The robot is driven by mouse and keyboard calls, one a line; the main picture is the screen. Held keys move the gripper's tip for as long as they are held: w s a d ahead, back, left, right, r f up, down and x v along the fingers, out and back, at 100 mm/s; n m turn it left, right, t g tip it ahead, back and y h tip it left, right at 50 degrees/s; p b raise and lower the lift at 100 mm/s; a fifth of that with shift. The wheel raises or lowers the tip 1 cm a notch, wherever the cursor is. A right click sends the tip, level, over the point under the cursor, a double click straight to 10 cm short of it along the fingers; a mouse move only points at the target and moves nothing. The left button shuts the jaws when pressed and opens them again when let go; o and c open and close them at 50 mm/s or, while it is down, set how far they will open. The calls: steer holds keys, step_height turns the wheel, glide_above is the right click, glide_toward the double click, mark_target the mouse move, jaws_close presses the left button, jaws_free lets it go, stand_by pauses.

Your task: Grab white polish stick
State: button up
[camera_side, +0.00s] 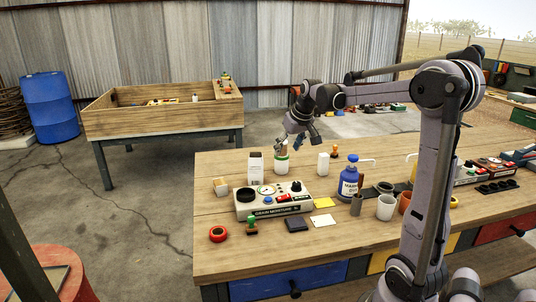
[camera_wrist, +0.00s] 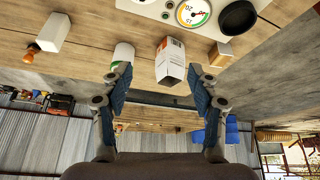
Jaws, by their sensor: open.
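A plain white upright block (camera_side: 323,162), which looks like the polish stick, stands on the wooden bench right of my gripper; no label is readable. It also shows at the upper left of the wrist view (camera_wrist: 53,32). In the wrist view the fingers of my gripper (camera_wrist: 161,82) are spread wide. The jar (camera_wrist: 123,55) shows by the left finger, and a white printed carton (camera_wrist: 171,62) shows between the fingers.
A grain moisture meter (camera_side: 275,200) stands in front of the jar and carton. A blue bottle (camera_side: 348,183) stands right of the white block, and an orange-brown knobbed item (camera_side: 334,151) is behind it. Bare wood lies between jar and white block.

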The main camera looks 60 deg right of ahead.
steer(key=s+d+f+m+g, duration=0.1)
steer(key=s+d+f+m, duration=0.15)
steer(key=d, duration=1.15)
glide_toward(323, 162)
steer(key=d+f, duration=0.1)
steer(key=d, duration=0.1)
steer(key=x, duration=0.4)
steer(key=shift+w+f, duration=0.2)
steer(key=shift+w, duration=0.05)
steer(key=shift+x, duration=2.9)
steer(key=shift+w, duration=0.1)
jaws_close()
